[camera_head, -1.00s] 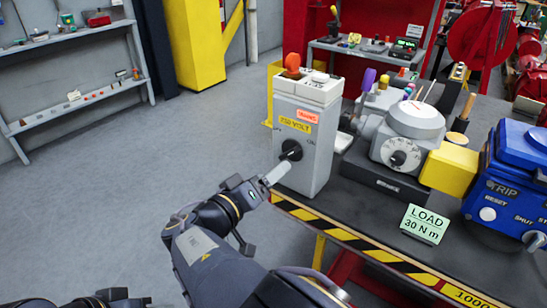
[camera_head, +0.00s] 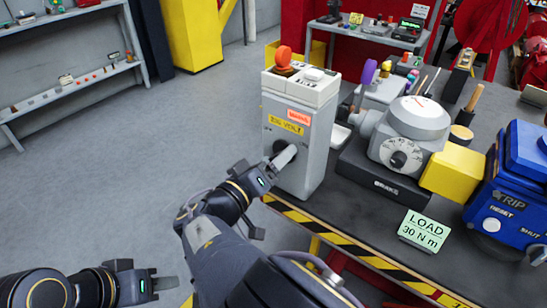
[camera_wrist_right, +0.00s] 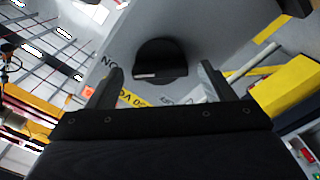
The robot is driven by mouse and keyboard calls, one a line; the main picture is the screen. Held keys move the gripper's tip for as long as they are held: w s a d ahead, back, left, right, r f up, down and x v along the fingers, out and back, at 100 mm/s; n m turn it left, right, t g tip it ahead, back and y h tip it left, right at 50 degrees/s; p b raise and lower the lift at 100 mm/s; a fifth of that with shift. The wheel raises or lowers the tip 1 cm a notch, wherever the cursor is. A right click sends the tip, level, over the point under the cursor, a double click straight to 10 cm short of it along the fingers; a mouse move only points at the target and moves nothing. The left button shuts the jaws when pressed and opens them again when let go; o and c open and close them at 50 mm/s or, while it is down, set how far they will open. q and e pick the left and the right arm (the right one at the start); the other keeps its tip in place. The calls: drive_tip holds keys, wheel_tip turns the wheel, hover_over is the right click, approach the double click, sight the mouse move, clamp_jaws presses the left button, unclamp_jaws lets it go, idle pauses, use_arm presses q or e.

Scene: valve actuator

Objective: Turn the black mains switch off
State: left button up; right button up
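The black mains switch (camera_head: 281,147) is a round knob on the front of a grey box (camera_head: 303,165) with orange and yellow labels, at the table's left end. My right gripper (camera_head: 286,158) is at the knob, its finger overlapping it in the head view. In the right wrist view, the knob (camera_wrist_right: 161,58) shows beyond and between the two spread fingers of my right gripper (camera_wrist_right: 160,84), with gaps on both sides. Part of the lettering around it is hidden. My left gripper (camera_head: 165,284) is low at the left, away from the box; its finger gap is not clear.
An orange mushroom button (camera_head: 284,56) tops the box. Right of it stand a grey actuator with a dial (camera_head: 398,159), a yellow block (camera_head: 453,172), a blue unit (camera_head: 508,190) and a LOAD sign (camera_head: 424,230). The floor at left is clear.

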drive_tip(key=c, duration=0.9)
drive_tip(key=shift+n, duration=0.3)
drive_tip(key=shift+f+n+p, duration=0.1)
drive_tip(key=shift+n+p, duration=3.85)
drive_tip(key=shift+n, duration=4.45)
drive_tip(key=o, duration=1)
